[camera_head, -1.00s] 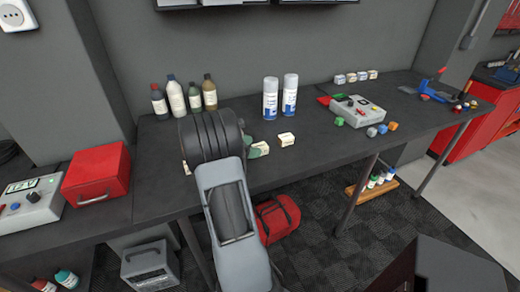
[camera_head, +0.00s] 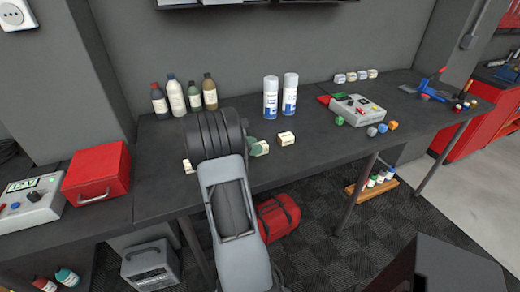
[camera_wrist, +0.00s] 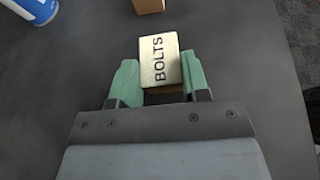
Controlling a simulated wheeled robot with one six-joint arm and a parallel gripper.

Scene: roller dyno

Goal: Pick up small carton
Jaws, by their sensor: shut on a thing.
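A small cream carton marked BOLTS (camera_wrist: 160,61) sits between the green fingers of my gripper (camera_wrist: 155,80) in the wrist view. My gripper is shut on it, with one finger on each side. In the head view, the carton (camera_head: 262,148) shows at the right of my wrist, beside a green fingertip (camera_head: 252,143). My wrist hides part of the gripper. Whether the carton touches the table or is just above it is hard to tell.
Another small carton (camera_head: 286,138) stands just right of it, and one (camera_head: 187,166) shows left of my wrist. Two spray cans (camera_head: 271,98) and several bottles (camera_head: 177,98) stand behind. A grey control box (camera_head: 357,110) is to the right, a red toolbox (camera_head: 97,173) left.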

